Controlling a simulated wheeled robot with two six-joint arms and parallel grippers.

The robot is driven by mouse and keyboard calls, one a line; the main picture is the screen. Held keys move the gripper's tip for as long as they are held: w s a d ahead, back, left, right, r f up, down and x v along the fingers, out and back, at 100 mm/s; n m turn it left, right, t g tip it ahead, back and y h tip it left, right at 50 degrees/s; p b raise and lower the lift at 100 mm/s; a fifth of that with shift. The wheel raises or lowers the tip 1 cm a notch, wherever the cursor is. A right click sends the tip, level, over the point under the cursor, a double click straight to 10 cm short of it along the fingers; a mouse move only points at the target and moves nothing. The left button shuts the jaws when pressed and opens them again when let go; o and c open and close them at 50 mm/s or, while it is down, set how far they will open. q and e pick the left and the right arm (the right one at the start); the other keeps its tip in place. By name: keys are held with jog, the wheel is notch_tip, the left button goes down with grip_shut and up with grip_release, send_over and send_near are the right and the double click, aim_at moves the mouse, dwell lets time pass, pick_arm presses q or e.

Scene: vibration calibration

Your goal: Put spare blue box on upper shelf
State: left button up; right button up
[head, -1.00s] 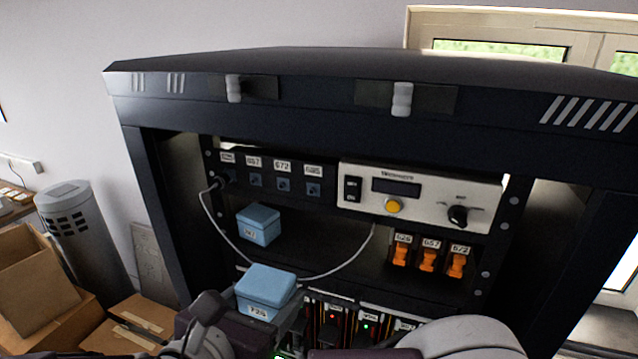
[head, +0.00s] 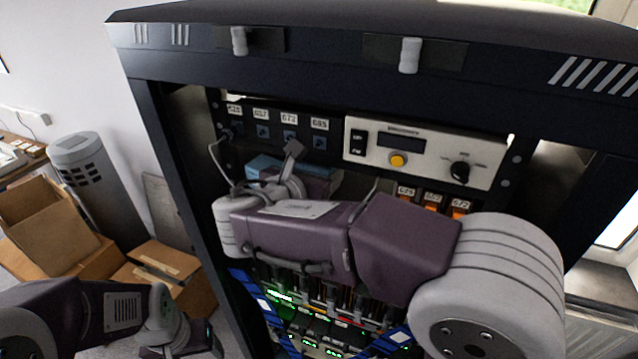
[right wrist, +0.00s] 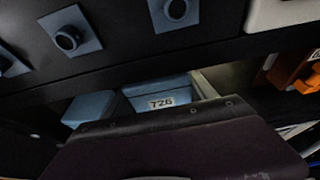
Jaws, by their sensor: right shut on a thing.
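The held blue box (right wrist: 160,92), labelled 726, is in the upper shelf opening, partly hidden by my arm; it also shows in the head view (head: 320,173). My right gripper (head: 292,180) reaches in from the right and is shut on it; the fingertips are mostly hidden. A second blue box (head: 262,165) stands just left of it, largely covered by my wrist; it also shows in the right wrist view (right wrist: 88,107). Whether the held box touches the shelf cannot be seen. My left gripper (head: 185,347) is low at the left, its fingers unclear.
Above the opening are labelled connectors (head: 290,137) and a white control unit (head: 425,155). Orange switches (head: 433,200) stand to the right in the shelf. A grey cable (head: 218,160) hangs at the left. Cartons (head: 50,220) lie left of the dark cabinet (head: 165,150).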

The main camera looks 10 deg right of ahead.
jog(key=shift+w+d, duration=0.25)
jog(key=shift+w, duration=0.35)
jog(key=f+b, duration=0.3)
jog(key=f, duration=0.1)
jog(key=shift+s, duration=0.2)
jog(key=shift+w+r, duration=0.1)
jog(key=shift+r, duration=0.15)
jog(key=shift+f, duration=0.25)
jog(key=o, duration=1.6)
jog(key=shift+r, duration=0.1)
jog(key=shift+c, duration=0.2)
